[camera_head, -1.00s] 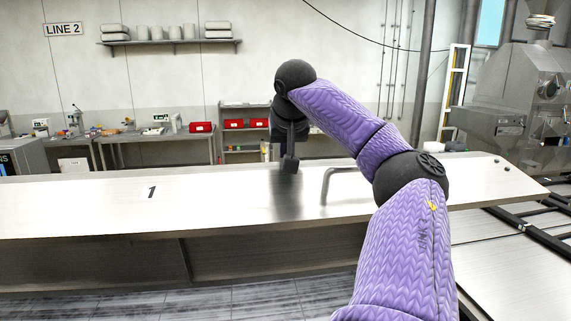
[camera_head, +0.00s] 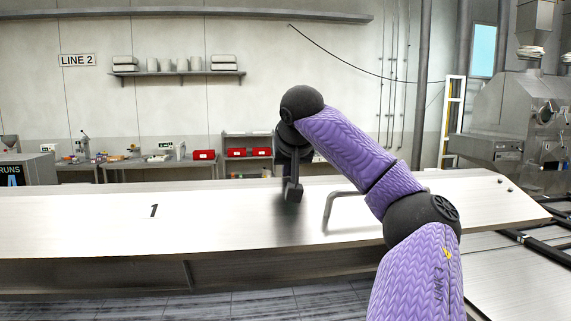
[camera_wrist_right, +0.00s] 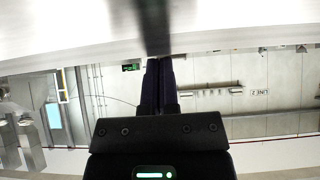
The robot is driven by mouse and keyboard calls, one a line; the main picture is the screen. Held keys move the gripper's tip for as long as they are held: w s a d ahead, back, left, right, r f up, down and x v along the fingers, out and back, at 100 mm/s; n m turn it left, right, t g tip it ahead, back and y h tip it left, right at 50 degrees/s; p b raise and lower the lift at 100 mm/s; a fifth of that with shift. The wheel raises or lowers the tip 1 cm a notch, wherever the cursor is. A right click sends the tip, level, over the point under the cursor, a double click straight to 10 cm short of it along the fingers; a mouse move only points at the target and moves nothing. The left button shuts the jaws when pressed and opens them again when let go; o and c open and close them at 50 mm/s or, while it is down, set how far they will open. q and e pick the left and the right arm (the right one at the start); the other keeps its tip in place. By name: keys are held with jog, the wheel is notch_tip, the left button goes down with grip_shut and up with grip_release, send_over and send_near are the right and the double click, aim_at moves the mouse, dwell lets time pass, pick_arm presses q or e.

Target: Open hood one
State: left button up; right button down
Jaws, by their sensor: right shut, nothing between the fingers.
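Hood one (camera_head: 100,225) is a wide, sloping brushed-metal panel marked with a black 1, across the middle of the head view. A bent metal bar handle (camera_head: 328,208) stands out from its right part. My right gripper (camera_head: 292,192) is shut and empty, just left of the handle and apart from it, pointing down close to the panel. A dark reflection shows below it. In the right wrist view the dark fingers (camera_wrist_right: 158,85) are together and point at the pale metal panel (camera_wrist_right: 70,35). Whether the fingertips touch the panel cannot be told. My left gripper is out of view.
A workbench (camera_head: 130,163) with small items and red bins (camera_head: 204,155) stands behind the hood. A grey machine (camera_head: 500,115) stands at the right back. Dark rails (camera_head: 535,242) run at the right. My right arm crosses in front of the hood's right part.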

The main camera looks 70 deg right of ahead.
jog(key=shift+d, duration=0.15)
jog(key=shift+w+r+p, duration=0.1)
jog(key=shift+r+p, duration=0.1)
jog(key=shift+p, duration=0.15)
jog(key=r+p, duration=0.1)
jog(key=p, duration=0.1)
jog(key=d+r+p, duration=0.1)
jog(key=r+p, duration=0.1)
jog(key=w+r+p, duration=0.1)
jog(key=p, duration=0.1)
jog(key=shift+d+r, duration=0.25)
jog(key=shift+d, duration=0.1)
jog(key=shift+s+a+r+b, duration=0.5)
jog(key=shift+s+a+b, duration=0.1)
jog(key=shift+a, duration=0.15)
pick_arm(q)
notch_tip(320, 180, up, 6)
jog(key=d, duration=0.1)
pick_arm(e)
jog(key=v, duration=0.6)
jog(key=shift+a+r, duration=0.2)
jog(key=shift+a, duration=0.05)
